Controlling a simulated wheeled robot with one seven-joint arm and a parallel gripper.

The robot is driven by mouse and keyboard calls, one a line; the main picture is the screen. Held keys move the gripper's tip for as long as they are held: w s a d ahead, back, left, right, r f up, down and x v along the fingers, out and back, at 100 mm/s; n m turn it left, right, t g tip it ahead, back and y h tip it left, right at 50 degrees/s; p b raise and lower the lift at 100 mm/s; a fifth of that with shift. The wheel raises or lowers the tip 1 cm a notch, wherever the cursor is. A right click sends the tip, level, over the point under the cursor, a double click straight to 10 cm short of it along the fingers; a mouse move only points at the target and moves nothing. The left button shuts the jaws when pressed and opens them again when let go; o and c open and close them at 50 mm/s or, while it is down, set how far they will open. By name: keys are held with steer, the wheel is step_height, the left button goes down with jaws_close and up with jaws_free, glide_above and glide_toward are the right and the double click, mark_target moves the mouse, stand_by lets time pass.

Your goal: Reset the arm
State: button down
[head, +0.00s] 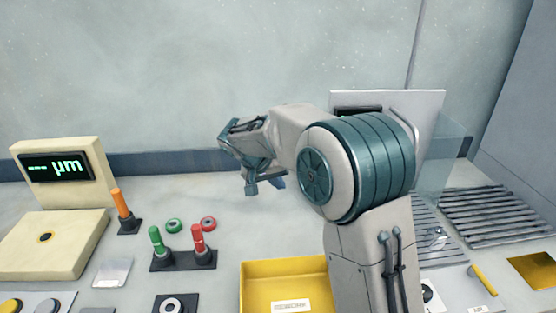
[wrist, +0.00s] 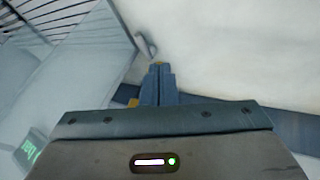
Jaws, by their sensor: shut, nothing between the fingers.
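My arm reaches up and to the left across the head view. My gripper (head: 266,187) hangs in the air above the middle of the bench, well clear of its surface. In the wrist view my gripper (wrist: 158,68) has its two blue-grey fingers side by side and closed, with nothing held between them. Part of the gripper is hidden behind its own wrist in the head view.
A yellow REWORK tray (head: 255,270) sits below my arm. A cream gauge with a µm display (head: 56,166) stands at left. Orange (head: 122,203), green (head: 157,239) and red (head: 198,238) handles stand upright nearby. A slatted rack (head: 490,213) lies at right.

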steer(key=s+d+r+g+y, duration=0.1)
steer(key=s+d+r, duration=0.1)
steer(key=s+d, duration=0.45)
steer(key=s+d+r+g+y, duration=0.15)
steer(key=s+d, duration=0.25)
steer(key=s, duration=0.5)
steer(key=s+d+f+y, duration=0.1)
steer(key=s, duration=0.6)
steer(key=s+d+f+n+t+y, duration=0.1)
steer(key=s+f, duration=0.1)
steer(key=s, duration=0.6)
steer(key=shift+s+d+y, duration=0.2)
steer(key=shift+d+y, duration=0.05)
steer(key=shift+y, duration=0.1)
